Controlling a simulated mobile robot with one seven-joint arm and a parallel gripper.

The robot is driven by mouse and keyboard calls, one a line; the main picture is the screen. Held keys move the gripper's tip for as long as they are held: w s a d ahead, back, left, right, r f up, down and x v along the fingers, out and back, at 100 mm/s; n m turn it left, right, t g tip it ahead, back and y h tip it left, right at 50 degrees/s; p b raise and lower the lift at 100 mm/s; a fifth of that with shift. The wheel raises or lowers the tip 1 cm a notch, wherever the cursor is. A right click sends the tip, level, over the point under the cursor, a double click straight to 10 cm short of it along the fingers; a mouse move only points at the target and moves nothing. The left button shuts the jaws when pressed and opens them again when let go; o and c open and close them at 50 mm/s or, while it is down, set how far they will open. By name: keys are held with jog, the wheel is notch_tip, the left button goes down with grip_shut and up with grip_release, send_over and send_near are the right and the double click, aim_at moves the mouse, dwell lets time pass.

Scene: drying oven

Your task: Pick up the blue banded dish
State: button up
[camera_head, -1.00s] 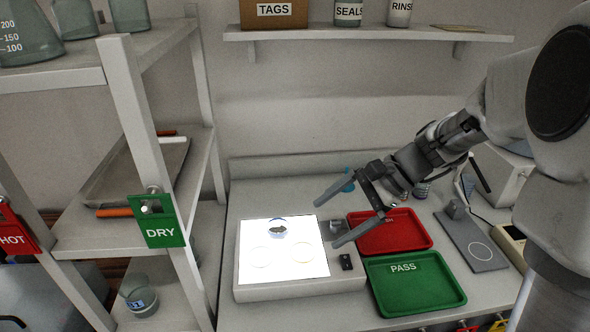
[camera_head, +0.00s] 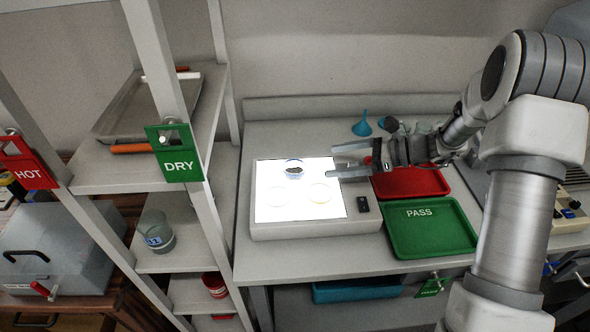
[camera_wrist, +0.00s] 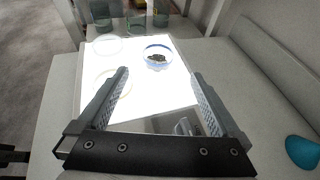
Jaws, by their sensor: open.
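The blue banded dish (camera_head: 294,168) sits on the lit white panel of the light box (camera_head: 300,232), toward its back, with dark matter inside. It also shows in the wrist view (camera_wrist: 158,55), with a blue rim band, ahead of and between my fingertips. Two clear dishes lie on the same panel, one front left (camera_head: 276,196) and one front right (camera_head: 319,193). My gripper (camera_head: 335,160) is open and empty, to the right of the blue banded dish and apart from it. In the wrist view its fingers (camera_wrist: 160,73) point toward the dish.
A red tray (camera_head: 412,184) and a green PASS tray (camera_head: 430,228) lie right of the light box. A blue funnel (camera_head: 362,127) stands behind. A shelf post with a green DRY tag (camera_head: 176,160) rises at the left.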

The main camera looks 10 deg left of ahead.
aim_at(294, 165)
jog(key=x, duration=0.7)
jog(key=shift+f, duration=0.1)
jog(key=shift+x, duration=2.7)
jog(key=shift+s, duration=0.15)
jog(key=shift+c, duration=0.3)
jog(key=c, duration=1.2)
jog(key=shift+c, duration=0.3)
jog(key=shift+r, duration=0.25)
